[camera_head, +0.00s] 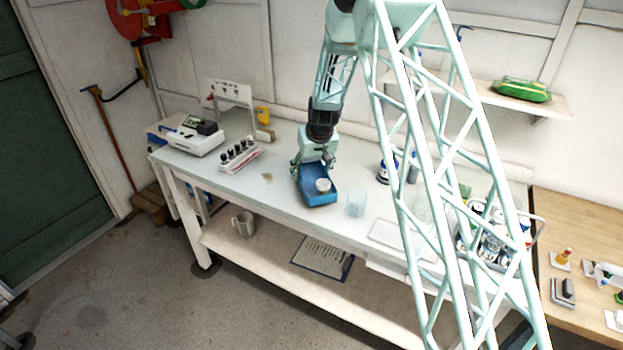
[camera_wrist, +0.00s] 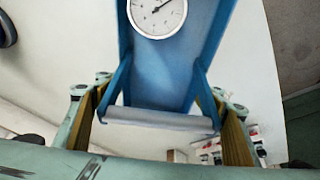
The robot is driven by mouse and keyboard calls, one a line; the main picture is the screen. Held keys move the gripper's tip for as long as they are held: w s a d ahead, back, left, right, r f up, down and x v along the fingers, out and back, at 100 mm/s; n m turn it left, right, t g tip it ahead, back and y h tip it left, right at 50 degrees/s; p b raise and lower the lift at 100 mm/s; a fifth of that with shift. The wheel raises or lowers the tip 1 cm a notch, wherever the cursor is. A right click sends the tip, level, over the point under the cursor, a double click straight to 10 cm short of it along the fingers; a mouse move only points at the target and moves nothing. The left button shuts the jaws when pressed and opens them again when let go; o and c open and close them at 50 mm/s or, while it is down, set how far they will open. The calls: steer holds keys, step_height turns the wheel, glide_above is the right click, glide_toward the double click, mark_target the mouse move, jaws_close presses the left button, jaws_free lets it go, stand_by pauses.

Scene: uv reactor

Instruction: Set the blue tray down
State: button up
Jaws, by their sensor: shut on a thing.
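The blue tray (camera_head: 318,200) is at the front middle of the pale workbench, below my arm. A round white-faced thing (camera_head: 323,184) lies in it; in the wrist view it shows as a dial (camera_wrist: 157,12) with a metal rim. My gripper (camera_head: 312,166) is at the tray's back end. In the wrist view the tray (camera_wrist: 163,75) runs away from me, and my gripper (camera_wrist: 160,115) has its fingers on both sides of its near end, at the pale grip bar (camera_wrist: 158,118). I cannot tell whether the tray's underside touches the bench.
On the workbench (camera_head: 270,190), a clear beaker (camera_head: 356,204) stands close right of the tray. A rack of dark-capped bottles (camera_head: 240,154) and a white instrument (camera_head: 193,136) are left. A wire basket of cans (camera_head: 492,240) is right. Bare bench lies left of the tray.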

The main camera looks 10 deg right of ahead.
mark_target(311, 179)
steer(key=shift+f, duration=1.45)
steer(key=shift+f, duration=0.1)
steer(key=o, duration=1)
steer(key=shift+c, duration=0.2)
steer(key=v, duration=1.2)
